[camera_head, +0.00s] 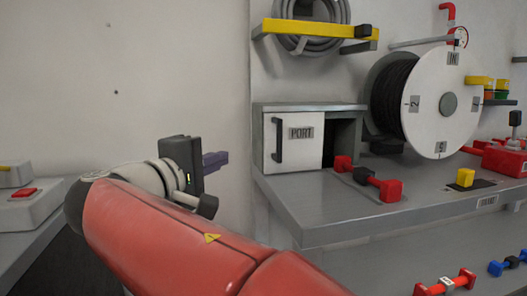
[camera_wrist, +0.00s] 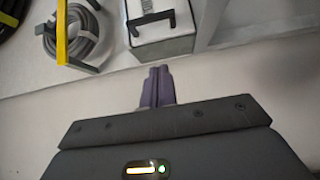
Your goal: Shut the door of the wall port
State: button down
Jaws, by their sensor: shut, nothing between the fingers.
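The wall port (camera_head: 310,110) is a grey box on the grey ledge, against the wall. Its white door (camera_head: 298,145), marked PORT, has a dark upright handle (camera_head: 279,140) near its left edge. The door covers the left part of the front; a dark opening (camera_head: 342,132) shows at the right. In the wrist view, a pale box with a black handle (camera_wrist: 150,22) at the top appears to be the port. My gripper (camera_head: 220,160) is left of the port, clear of the door and handle. Its purple fingers (camera_wrist: 158,72) are shut and empty.
A red-and-black piece (camera_head: 368,178) lies on the ledge (camera_head: 350,225) before the opening. A cable reel (camera_head: 440,103) stands right of the port. A yellow bracket (camera_head: 305,28) with coiled hose hangs above. Bare wall lies behind my gripper.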

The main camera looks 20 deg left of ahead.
send_near(265, 148)
jog(key=w+r, duration=0.2)
jog(key=d, duration=0.1)
jog(key=w+d, duration=0.2)
jog(key=shift+w+d+f+p, duration=0.25)
jog(key=shift+d+f+p, duration=0.05)
jog(key=shift+d+p, duration=0.05)
jog(key=w+d+b, duration=0.1)
jog(key=w+d, duration=0.1)
jog(key=d, duration=0.1)
jog(key=w+d+b, duration=0.1)
jog(key=d, duration=0.2)
jog(key=w+d+b, duration=0.1)
jog(key=w+d, duration=0.1)
jog(key=d, duration=0.1)
jog(key=shift+w+d+f+b, duration=0.1)
jog(key=shift+w+d+b, duration=0.05)
jog(key=shift+w+b, duration=0.2)
jog(key=shift+w+d, duration=0.2)
jog(key=shift+d, duration=0.2)
